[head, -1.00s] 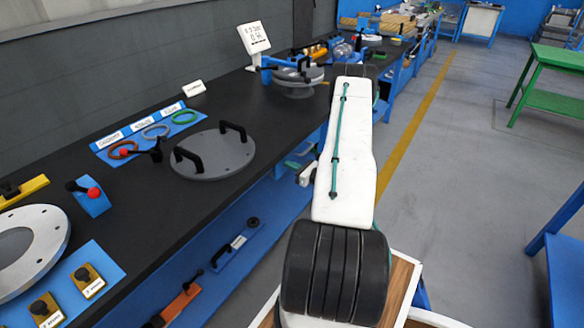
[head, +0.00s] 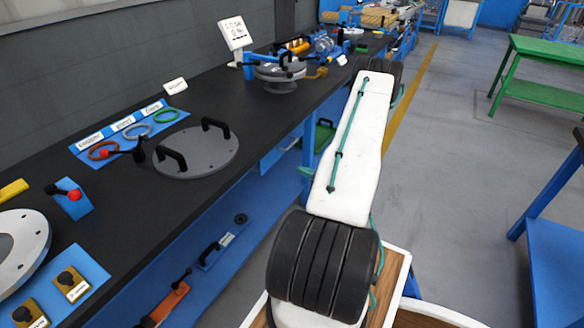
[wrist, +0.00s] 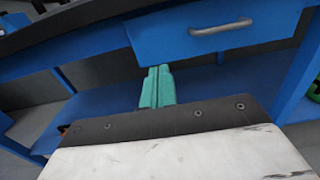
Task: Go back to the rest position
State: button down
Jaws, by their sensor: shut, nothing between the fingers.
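My gripper (wrist: 157,88) shows in the wrist view as two green fingers. They are pressed together with nothing between them, in front of the blue bench with its drawer (wrist: 222,27).
A black-topped bench (head: 110,222) runs along the left. On it are a grey round cover (head: 196,150) with two black handles, several coloured rings on a blue mat (head: 85,158), and a flanged ring (head: 12,262). A green table (head: 550,95) stands at the right. The floor between is clear.

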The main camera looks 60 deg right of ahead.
jog(key=shift+s, duration=0.6)
jog(key=w+a+r+n+g+y, duration=0.1)
jog(key=a+r+n+g+y, duration=0.4)
jog(key=a+r+n+g, duration=0.7)
jog(key=w+a+r+n+g+y, duration=0.1)
jog(key=a+r+n+g+y, duration=0.6)
jog(key=a, duration=1)
jog(key=s+a+r+n+t+h, duration=0.1)
jog(key=s+a+r+n+h, duration=0.4)
jog(key=a+r+n, duration=0.3)
jog(key=s+a+r+n+t+h, duration=0.1)
jog(key=s+a+r+n+h, duration=0.5)
jog(key=a+r+n, duration=0.3)
notch_tip(320, 180, up, 4)
jog(key=a+h, duration=0.1)
jog(key=a, duration=0.2)
jog(key=shift+r, duration=0.1)
